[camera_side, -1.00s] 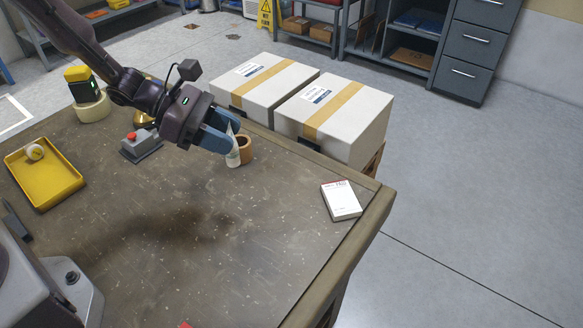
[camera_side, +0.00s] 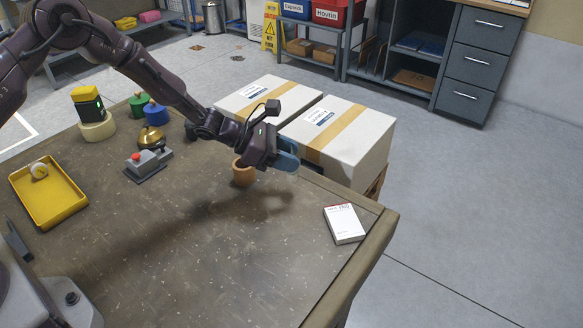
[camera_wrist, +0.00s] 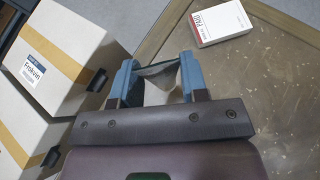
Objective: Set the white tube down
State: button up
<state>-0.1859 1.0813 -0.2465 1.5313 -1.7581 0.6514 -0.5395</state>
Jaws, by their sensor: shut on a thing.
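My gripper (camera_side: 286,156) is over the right back part of the table in the side view, its blue fingers close to the front of the right-hand white box. In the wrist view my gripper (camera_wrist: 157,66) is shut on the white tube (camera_wrist: 160,88), which shows between the two blue fingers with a grey, flattened-looking end. In the side view the tube is hidden behind the fingers and wrist. I cannot tell how far the tube is above the table.
An orange-brown cup (camera_side: 243,175) stands just left of my gripper. A white card box (camera_side: 344,223) lies near the right table edge. Two large white boxes (camera_side: 345,135) stand beyond the back edge. A yellow tray (camera_side: 52,217) is at left. The table's middle is clear.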

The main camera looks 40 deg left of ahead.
jog(key=shift+w+d+f, duration=0.1)
jog(key=shift+w+f, duration=0.3)
jog(key=shift+f, duration=0.1)
jog(key=shift+w+f, duration=0.1)
jog(key=shift+f, duration=1.55)
jog(key=o, duration=0.9)
jog(key=shift+f, duration=0.1)
jog(key=shift+a+r, duration=0.3)
jog(key=v, duration=1.1)
jog(key=shift+s, duration=0.35)
